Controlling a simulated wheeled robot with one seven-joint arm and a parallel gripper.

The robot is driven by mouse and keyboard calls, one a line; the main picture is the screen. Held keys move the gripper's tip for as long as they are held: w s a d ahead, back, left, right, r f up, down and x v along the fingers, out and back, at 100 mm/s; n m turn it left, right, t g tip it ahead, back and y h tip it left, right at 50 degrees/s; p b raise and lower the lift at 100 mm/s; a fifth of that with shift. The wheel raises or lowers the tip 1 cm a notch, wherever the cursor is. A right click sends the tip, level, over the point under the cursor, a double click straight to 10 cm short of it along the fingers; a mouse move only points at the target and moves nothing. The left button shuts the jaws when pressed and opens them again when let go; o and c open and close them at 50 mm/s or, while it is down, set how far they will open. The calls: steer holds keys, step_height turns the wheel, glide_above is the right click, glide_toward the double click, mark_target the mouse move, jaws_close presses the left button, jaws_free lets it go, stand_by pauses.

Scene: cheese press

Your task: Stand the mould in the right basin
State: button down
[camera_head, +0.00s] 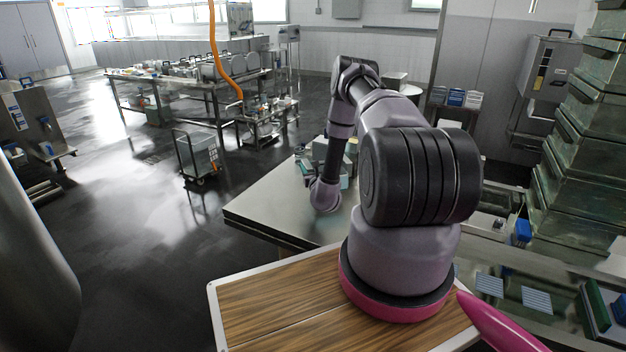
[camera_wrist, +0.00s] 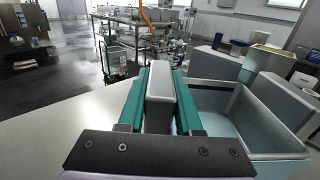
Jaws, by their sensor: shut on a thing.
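My gripper (camera_wrist: 160,95) has two green fingers, shut on a pale grey block-like thing that I take to be the mould (camera_wrist: 158,88). Its lower part is hidden by the gripper's dark mount. A pale blue open basin (camera_wrist: 255,146) lies just right of the fingers in the wrist view, and its floor shows empty near them. The mould is to the left of this basin's opening; I cannot tell how high it is held. In the head view my arm hides most of this area.
A bare steel table top (camera_head: 270,205) extends to the left of the basin. A cream box (camera_wrist: 268,60) and grey-walled pieces stand behind and right of the basin. A trolley (camera_head: 197,155) stands on the floor beyond. Stacked green crates (camera_head: 585,130) rise at the right.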

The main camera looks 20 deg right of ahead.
steer(key=shift+f, duration=2.7)
steer(key=c, duration=0.6)
jaws_free()
